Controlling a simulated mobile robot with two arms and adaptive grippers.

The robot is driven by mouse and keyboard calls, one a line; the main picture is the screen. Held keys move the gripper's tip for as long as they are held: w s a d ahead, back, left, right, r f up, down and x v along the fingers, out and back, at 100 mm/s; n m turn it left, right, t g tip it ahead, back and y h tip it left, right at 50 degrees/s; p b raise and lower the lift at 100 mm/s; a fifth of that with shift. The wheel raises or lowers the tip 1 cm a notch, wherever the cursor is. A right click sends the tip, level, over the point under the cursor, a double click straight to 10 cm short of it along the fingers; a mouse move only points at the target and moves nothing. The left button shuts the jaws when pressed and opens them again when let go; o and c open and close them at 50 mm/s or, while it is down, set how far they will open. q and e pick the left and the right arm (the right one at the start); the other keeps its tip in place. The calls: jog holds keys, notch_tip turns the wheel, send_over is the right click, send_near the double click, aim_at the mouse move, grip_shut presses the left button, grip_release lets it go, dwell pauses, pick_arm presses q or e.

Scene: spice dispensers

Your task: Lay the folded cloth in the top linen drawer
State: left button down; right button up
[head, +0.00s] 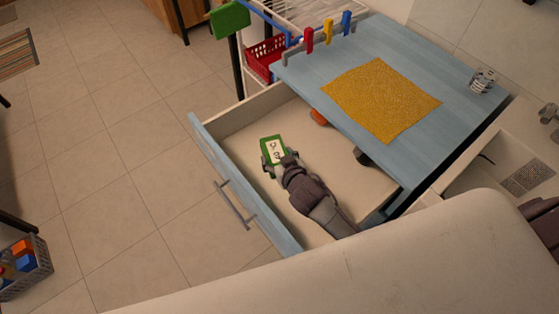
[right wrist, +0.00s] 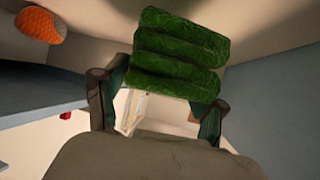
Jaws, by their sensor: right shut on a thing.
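The green folded cloth (right wrist: 180,52) shows as a stack of thick folds between my fingers in the right wrist view. In the head view its green edge (head: 266,142) surrounds a white panel with dark marks. My right gripper (head: 278,160) is shut on it, inside the outline of the open drawer (head: 235,128). The drawer has a pale interior and a blue front with a grey handle (head: 233,205). I cannot tell whether the cloth touches the drawer floor. My left gripper is not in view.
An orange item (head: 318,117) lies in the drawer by the blue worktop's edge; it also shows in the right wrist view (right wrist: 40,25). A yellow mat (head: 381,98) lies on the worktop (head: 310,75). Bare drawer floor shows around the gripper. A dark item (head: 362,156) sits under the worktop edge.

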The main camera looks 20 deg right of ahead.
jog(key=shift+f, duration=1.2)
jog(key=shift+f, duration=0.1)
jog(key=o, duration=1.2)
jog(key=shift+o, duration=0.2)
jog(key=a+v, duration=0.1)
jog(key=v, duration=1.1)
jog(key=shift+d, duration=0.5)
